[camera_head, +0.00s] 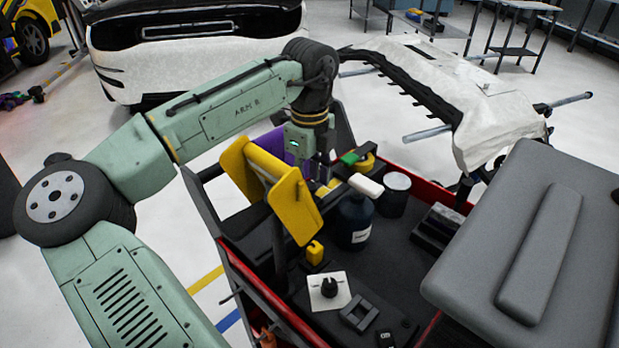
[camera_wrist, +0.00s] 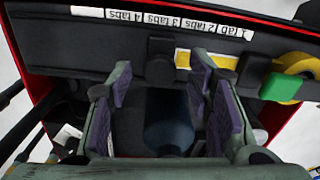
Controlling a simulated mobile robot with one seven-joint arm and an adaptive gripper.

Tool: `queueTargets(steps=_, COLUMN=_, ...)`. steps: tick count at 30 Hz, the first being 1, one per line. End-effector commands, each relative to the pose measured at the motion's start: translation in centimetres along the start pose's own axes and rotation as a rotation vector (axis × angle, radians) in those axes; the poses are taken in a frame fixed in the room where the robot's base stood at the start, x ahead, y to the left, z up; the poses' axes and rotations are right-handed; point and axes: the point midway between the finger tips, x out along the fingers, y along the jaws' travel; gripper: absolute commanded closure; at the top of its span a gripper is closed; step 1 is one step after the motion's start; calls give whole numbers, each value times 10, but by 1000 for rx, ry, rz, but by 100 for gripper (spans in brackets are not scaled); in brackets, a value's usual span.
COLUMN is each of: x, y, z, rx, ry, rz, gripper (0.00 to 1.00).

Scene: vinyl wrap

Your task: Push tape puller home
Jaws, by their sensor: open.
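In the wrist view, my gripper (camera_wrist: 161,85) is open, its two purple-padded fingers spread apart. A black block (camera_wrist: 160,60), which looks like the tape puller, sits on a dark rail just beyond the fingertips, between them in the picture. I cannot tell whether a finger touches it. A yellow tape strip (camera_wrist: 223,61) runs right from this block towards a second black block (camera_wrist: 254,72), a green block (camera_wrist: 281,87) and a yellow tape roll (camera_wrist: 298,64). In the head view, my gripper (camera_head: 322,178) is over the cart, left of the green block (camera_head: 350,158); the puller cannot be made out.
White labels (camera_wrist: 170,20) marked in tabs line the rail. The red-edged cart (camera_head: 437,190) holds a dark bottle (camera_head: 354,220), yellow panels (camera_head: 293,205) and several small items. A grey padded seat (camera_head: 535,240) stands right; a white bumper (camera_head: 480,95) rests behind.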

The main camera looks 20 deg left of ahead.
Motion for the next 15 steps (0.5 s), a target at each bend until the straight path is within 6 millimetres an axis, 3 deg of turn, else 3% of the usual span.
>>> queueTargets(steps=8, x=2, y=0, z=0, rx=0, ry=0, rz=-1, gripper=54)
queueTargets(steps=15, x=1, y=0, z=0, rx=0, ry=0, rz=-1, gripper=70)
